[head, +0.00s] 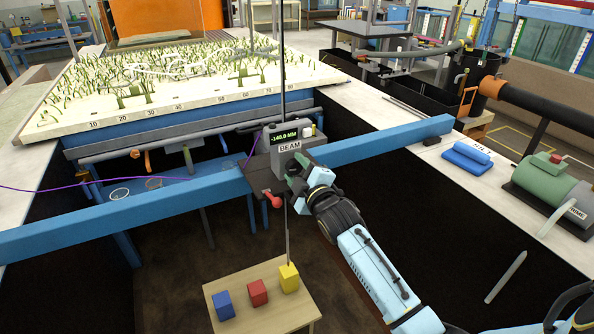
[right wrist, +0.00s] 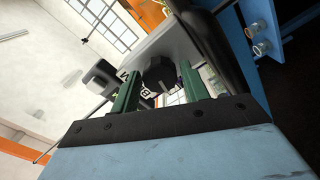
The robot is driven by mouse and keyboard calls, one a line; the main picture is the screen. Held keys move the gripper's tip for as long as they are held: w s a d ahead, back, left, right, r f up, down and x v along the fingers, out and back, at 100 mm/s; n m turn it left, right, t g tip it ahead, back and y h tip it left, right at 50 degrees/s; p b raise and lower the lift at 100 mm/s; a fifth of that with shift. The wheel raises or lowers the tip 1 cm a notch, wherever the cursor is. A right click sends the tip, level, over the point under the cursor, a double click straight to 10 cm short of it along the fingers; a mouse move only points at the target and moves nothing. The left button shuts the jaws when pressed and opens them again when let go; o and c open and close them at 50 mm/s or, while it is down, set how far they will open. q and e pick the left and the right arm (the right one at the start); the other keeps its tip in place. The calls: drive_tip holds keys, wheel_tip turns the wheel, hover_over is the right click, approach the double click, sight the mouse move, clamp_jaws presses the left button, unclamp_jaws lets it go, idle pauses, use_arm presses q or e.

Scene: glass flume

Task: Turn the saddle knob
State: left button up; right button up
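The saddle, a grey box (head: 289,139) labelled BEAM with a green-lit display that seems to read -140.0 MM, sits on the blue beam (head: 150,207). Its black knob (right wrist: 158,73) shows in the right wrist view, between the two green fingers of my right gripper (right wrist: 158,82). The fingers are apart, one on each side, with a small gap visible. In the head view my right gripper (head: 296,176) is at the saddle's front and hides the knob. A red-ended lever (head: 273,201) sticks out below the saddle. My left gripper is not in view.
A thin vertical rod (head: 283,70) passes the saddle. Below stands a small wooden table (head: 240,283) with blue, red and yellow blocks. Behind is a planted bed (head: 190,80) with a numbered edge. A purple cable (head: 120,190) runs left from the saddle.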

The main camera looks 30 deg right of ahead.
drive_tip(key=c, duration=0.7)
drive_tip(key=shift+m, duration=0.3)
drive_tip(key=shift+r+m+p, duration=0.1)
drive_tip(key=shift+m+p, duration=0.8)
drive_tip(key=shift+m, duration=0.1)
drive_tip(key=m+p, duration=0.2)
drive_tip(key=m, duration=0.1)
drive_tip(key=m+p, duration=0.1)
drive_tip(key=m, duration=0.3)
drive_tip(key=shift+m+p, duration=0.8)
drive_tip(key=shift+m, duration=0.9)
